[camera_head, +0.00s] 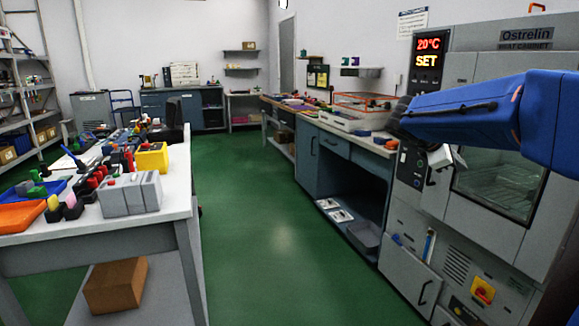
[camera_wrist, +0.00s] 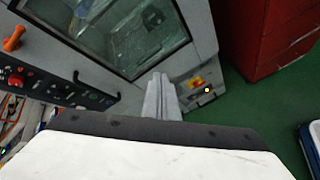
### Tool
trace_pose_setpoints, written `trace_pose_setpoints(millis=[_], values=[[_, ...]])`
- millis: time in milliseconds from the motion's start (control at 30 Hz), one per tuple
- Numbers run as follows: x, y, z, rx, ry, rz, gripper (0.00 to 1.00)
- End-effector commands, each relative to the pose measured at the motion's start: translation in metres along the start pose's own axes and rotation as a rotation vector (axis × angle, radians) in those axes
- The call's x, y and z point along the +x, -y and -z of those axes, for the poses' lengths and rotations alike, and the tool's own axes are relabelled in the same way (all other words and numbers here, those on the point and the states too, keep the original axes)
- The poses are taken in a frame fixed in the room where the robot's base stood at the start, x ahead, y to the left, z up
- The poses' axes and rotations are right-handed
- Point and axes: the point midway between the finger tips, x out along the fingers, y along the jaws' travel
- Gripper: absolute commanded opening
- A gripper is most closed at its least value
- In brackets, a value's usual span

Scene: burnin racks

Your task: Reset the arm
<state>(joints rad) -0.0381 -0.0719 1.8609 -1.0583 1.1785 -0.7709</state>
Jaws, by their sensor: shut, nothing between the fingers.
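My blue arm (camera_head: 465,108) reaches in from the right in the head view, in front of the grey heat cabinet (camera_head: 475,65). My gripper (camera_wrist: 161,98) shows in the wrist view with its grey fingers together and nothing between them. In the head view the light-coloured end of the arm is small and its fingers are hard to make out. In the wrist view the cabinet's glass window (camera_wrist: 125,30) lies beyond the fingers. The cabinet display reads 20°C and SET.
A white table (camera_head: 180,200) crowded with parts stands at left, with a cardboard box (camera_head: 115,285) beneath. A blue-grey workbench (camera_head: 335,160) adjoins the cabinet. The green floor aisle (camera_head: 265,220) is clear. A red cabinet (camera_wrist: 270,40) shows in the wrist view.

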Motion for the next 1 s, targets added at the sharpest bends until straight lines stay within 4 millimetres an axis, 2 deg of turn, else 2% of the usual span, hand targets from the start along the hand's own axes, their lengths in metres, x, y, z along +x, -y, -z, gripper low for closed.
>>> trace_pose_setpoints(millis=[33,267,600,800,1000], values=[[-0.006,0.021,-0.004,0.052,-0.033,0.023,0.0],[-0.031,0.116,-0.004,0.314,-0.191,0.155,0.0],[-0.074,0.253,0.013,0.708,-0.383,0.393,0.0],[-0.1,0.328,0.029,0.94,-0.471,0.557,0.0],[-0.122,0.39,0.048,1.141,-0.532,0.717,0.0]])
